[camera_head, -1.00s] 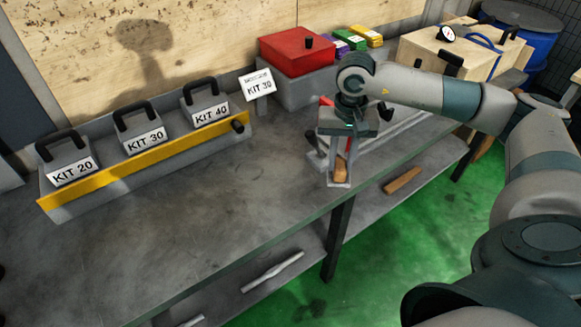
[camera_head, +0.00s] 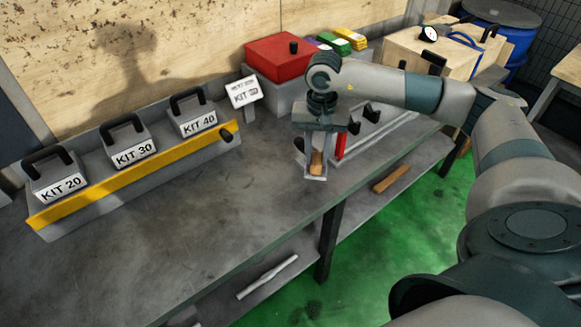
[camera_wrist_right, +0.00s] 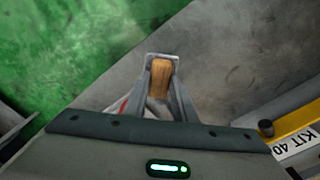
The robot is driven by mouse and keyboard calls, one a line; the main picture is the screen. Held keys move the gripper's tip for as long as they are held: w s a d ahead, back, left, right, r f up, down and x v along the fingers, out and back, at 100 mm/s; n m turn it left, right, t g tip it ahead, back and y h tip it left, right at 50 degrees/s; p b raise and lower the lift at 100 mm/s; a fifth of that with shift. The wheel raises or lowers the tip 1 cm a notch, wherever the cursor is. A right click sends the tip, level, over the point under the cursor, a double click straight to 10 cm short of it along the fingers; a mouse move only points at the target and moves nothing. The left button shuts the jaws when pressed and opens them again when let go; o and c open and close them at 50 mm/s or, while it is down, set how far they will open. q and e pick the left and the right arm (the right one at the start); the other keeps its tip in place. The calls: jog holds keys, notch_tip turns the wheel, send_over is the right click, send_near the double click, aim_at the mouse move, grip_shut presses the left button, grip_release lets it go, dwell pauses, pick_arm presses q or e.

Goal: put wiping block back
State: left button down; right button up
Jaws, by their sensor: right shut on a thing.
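My right gripper (camera_head: 316,177) is shut on a brown wooden block, the wiping block (camera_head: 317,161). It points down and holds the block near the front edge of the grey bench (camera_head: 215,215). In the right wrist view the block (camera_wrist_right: 161,78) sits between the two fingers (camera_wrist_right: 161,62), with bench and green floor behind it. I cannot tell whether the block touches the bench. A grey fixture with a red upright part (camera_head: 341,146) stands just right of the gripper, partly hidden by the hand. My left gripper is not in view.
A yellow-fronted rack (camera_head: 130,178) with KIT 20, KIT 30 and KIT 40 blocks stands at the left. A red-lidded box (camera_head: 287,58) and a small KIT sign (camera_head: 243,92) stand behind. A brown bar (camera_head: 391,179) lies on the lower shelf. The bench middle is clear.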

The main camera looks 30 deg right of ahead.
jog(key=w+a+f+p, duration=0.2)
jog(key=w+a+f, duration=0.2)
jog(key=w, duration=0.1)
jog(key=shift+w+a+f+p, duration=0.2)
jog(key=shift+w+a+p, duration=0.1)
jog(key=shift+p, duration=0.05)
jog(key=shift+f+p, duration=1.1)
jog(key=shift+f, duration=0.9)
